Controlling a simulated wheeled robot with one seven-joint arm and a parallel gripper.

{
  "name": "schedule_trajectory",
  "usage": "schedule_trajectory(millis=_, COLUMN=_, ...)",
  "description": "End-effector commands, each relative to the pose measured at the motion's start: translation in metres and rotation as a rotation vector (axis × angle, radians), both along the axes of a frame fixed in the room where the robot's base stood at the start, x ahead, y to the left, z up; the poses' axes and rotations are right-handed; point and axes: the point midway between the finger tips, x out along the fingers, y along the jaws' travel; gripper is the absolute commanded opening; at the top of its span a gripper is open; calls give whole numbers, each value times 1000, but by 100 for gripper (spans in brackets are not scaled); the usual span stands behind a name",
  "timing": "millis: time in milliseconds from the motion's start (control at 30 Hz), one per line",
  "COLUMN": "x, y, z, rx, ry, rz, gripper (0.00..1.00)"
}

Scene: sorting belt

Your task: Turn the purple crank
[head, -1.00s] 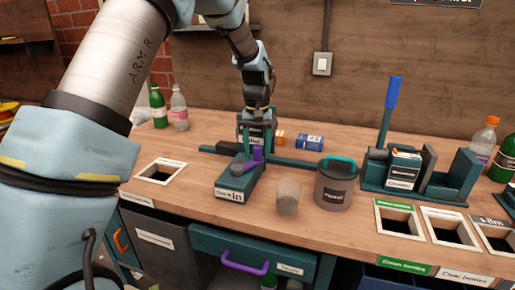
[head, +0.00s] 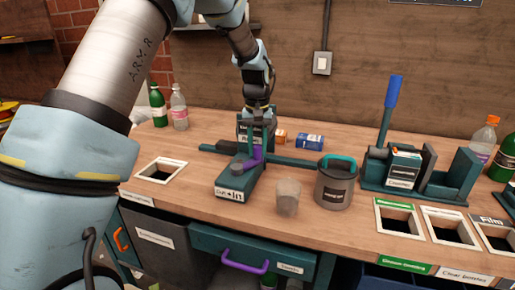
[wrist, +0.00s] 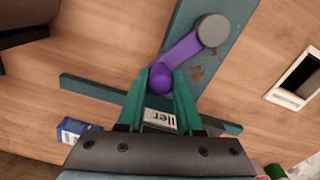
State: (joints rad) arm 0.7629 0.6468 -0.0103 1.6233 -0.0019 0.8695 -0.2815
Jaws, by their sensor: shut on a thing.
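My gripper (head: 257,146) comes down from above at the crank's far end. In the wrist view its two teal fingers (wrist: 160,88) lie on either side of the knob, shut on it. The knob is partly hidden by the fingers in the head view.
A teal bar (head: 293,161) extends right from the crank mechanism. A white-framed opening (head: 159,171) is at left. Small blue (head: 309,142) and orange boxes lie behind.

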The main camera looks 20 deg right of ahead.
Motion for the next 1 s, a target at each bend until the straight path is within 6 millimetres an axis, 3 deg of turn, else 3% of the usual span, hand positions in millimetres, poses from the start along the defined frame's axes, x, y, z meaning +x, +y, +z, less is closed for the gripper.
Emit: schedule_trajectory(millis=1000, x=-3, y=-1, z=1, rx=-1, ry=0, rz=-32, gripper=0)
